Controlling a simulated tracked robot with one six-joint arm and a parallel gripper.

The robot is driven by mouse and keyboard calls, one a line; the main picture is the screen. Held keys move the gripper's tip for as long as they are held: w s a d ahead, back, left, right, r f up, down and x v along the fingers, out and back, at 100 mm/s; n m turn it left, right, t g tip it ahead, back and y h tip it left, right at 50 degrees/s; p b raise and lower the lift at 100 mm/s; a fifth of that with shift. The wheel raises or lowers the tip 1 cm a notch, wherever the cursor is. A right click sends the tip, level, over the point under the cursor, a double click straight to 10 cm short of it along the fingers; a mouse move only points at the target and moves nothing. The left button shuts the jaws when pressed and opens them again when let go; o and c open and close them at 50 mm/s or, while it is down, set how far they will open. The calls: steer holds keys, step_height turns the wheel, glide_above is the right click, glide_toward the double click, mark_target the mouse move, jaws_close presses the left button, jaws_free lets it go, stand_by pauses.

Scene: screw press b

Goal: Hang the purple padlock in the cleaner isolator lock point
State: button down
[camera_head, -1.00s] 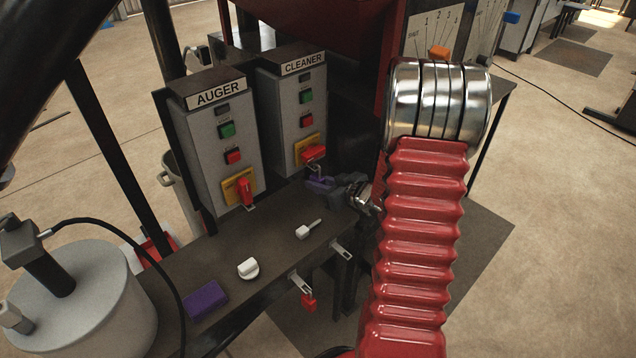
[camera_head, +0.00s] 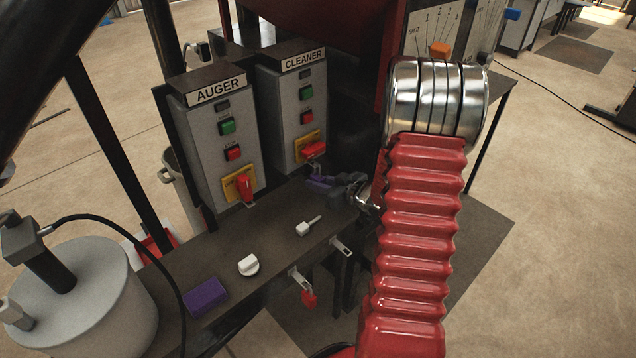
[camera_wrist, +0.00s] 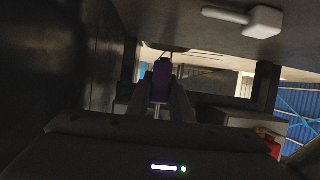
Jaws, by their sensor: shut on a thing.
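The purple padlock (camera_head: 319,183) is held in my gripper (camera_head: 335,184), just below the red handle (camera_head: 314,149) of the cleaner isolator (camera_head: 306,146). In the wrist view the padlock (camera_wrist: 161,80) sits between the two fingers of my gripper (camera_wrist: 160,95), with its thin shackle pointing away from the palm. In the head view the shackle is close under the isolator's handle. Whether it passes through the lock point cannot be told; the lock point is too small and dark. The cleaner box (camera_head: 291,110) stands upright behind the shelf.
The auger box (camera_head: 212,135) with its own red handle (camera_head: 244,188) stands left of the cleaner box. A purple block (camera_head: 205,297), a white knob (camera_head: 248,265) and a white-handled piece (camera_head: 307,227) lie on the shelf (camera_head: 270,245).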

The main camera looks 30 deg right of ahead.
steer(key=c, duration=1.5)
jaws_free()
steer(key=shift+s, duration=0.1)
steer(key=v, duration=1.3)
steer(key=shift+s+d, duration=0.15)
steer(key=shift+s, duration=0.15)
